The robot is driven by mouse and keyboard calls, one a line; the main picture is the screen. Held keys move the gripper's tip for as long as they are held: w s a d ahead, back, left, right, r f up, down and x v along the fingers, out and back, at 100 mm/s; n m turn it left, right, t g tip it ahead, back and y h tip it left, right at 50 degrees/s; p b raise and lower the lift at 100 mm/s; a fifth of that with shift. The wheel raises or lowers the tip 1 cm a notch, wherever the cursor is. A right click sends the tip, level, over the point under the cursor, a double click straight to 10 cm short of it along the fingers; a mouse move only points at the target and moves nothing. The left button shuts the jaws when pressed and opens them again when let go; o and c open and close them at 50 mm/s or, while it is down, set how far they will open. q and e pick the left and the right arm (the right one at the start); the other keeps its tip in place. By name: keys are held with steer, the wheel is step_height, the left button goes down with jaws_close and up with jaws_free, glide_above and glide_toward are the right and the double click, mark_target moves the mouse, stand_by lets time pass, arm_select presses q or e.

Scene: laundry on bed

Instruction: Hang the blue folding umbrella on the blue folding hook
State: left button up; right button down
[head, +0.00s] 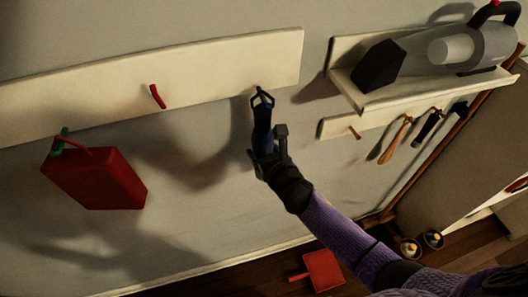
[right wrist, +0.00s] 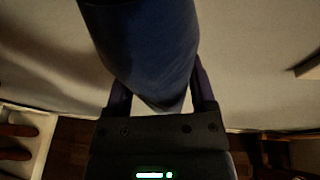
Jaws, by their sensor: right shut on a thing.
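My right gripper (head: 268,150) is shut on the blue folding umbrella (head: 262,124) and holds it upright in front of the wall. In the right wrist view the blue umbrella (right wrist: 145,45) stands between the fingers (right wrist: 160,92) and fills the upper middle. In the head view its dark strap loop (head: 262,98) sticks up at the lower edge of the white hook board (head: 210,72), near its right end. A small dark tip shows at the loop's top. I cannot tell the blue hook from the loop there, nor whether they touch. My left gripper is not in view.
A red hook (head: 157,96) sits left on the board. A red case (head: 95,180) hangs at a green hook (head: 64,132). A shelf (head: 385,95) with a handheld vacuum (head: 450,48) and hanging tools is to the right. A red dustpan (head: 323,270) lies on the floor.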

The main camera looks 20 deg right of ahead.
stand_by(0.4)
jaws_free()
steer(key=shift+s, duration=0.15)
steer(key=p+v, duration=0.2)
steer(key=v, duration=0.8)
steer(key=s+d+f+m+g+h+b, duration=0.1)
steer(key=s+d+f+m+g+b, duration=0.15)
steer(key=f+m, duration=0.45)
steer(key=s+d+f+m+g+h+b, duration=0.1)
steer(key=s+f+m+g+b, duration=0.15)
steer(key=f, duration=0.75)
steer(key=s+d+f+m+g+b, duration=0.1)
steer(key=s+f+m+b, duration=0.2)
steer(key=f+m, duration=0.45)
steer(key=s+f+m+g+b, duration=0.3)
steer(key=s+f+m, duration=0.6)
steer(key=s, duration=0.3)
steer(key=s+f+m+g+b, duration=0.3)
steer(key=s+f+m, duration=0.6)
steer(key=s, duration=0.3)
steer(key=shift+s+d+f+g+h, duration=0.35)
steer(key=shift+f+g, duration=0.3)
steer(key=shift+g, duration=0.25)
